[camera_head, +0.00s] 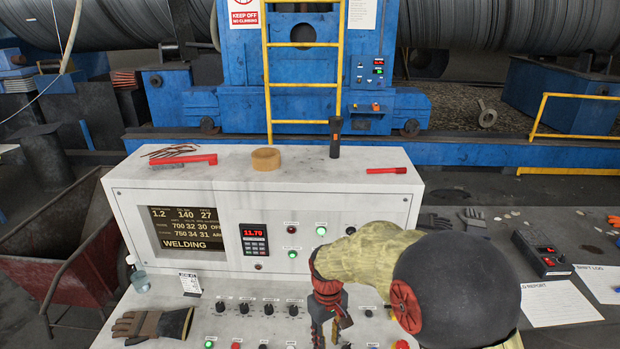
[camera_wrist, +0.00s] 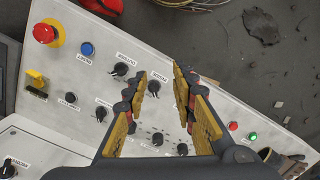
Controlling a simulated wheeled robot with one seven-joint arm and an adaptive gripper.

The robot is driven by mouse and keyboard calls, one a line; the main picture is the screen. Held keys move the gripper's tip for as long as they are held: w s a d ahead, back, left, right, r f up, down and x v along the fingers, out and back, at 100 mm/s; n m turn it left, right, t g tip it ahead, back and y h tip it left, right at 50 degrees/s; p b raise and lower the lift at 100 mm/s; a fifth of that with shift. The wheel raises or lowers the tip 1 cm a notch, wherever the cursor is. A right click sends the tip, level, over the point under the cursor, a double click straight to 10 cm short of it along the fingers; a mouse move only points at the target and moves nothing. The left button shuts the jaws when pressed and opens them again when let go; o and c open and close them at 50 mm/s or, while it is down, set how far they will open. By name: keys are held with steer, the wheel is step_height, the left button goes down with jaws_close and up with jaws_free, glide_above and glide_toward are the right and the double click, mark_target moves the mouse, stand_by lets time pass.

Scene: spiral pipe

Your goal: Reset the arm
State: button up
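My arm reaches in from the lower right of the head view and ends in my gripper (camera_head: 330,325), low over the sloped control panel (camera_head: 235,322) of the white console. In the wrist view my gripper (camera_wrist: 159,72) shows two yellow-padded fingers, spread apart with nothing between them. Black knobs (camera_wrist: 153,88) of the panel lie beneath and between the fingers. A red emergency button (camera_wrist: 44,33) and a blue button (camera_wrist: 87,48) sit to the left. My arm hides the console's right part. Whether the fingers touch the panel I cannot tell.
A bottle (camera_head: 138,275) and glove (camera_head: 152,325) are at left. Papers (camera_head: 556,303) and a handheld device (camera_head: 543,254) lie right.

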steer(key=s+d+r+m+t+b, duration=0.3)
steer(key=s+d+r, duration=0.4)
steer(key=s, duration=0.4)
steer(key=s+d+r+m+t+b, duration=0.3)
steer(key=s+d+r, duration=0.4)
steer(key=s+r, duration=0.3)
steer(key=shift+s+d+r+t+b, duration=0.2)
steer(key=shift+s+t+b, duration=0.15)
steer(key=shift+b, duration=0.5)
steer(key=shift+r, duration=0.15)
stand_by(0.3)
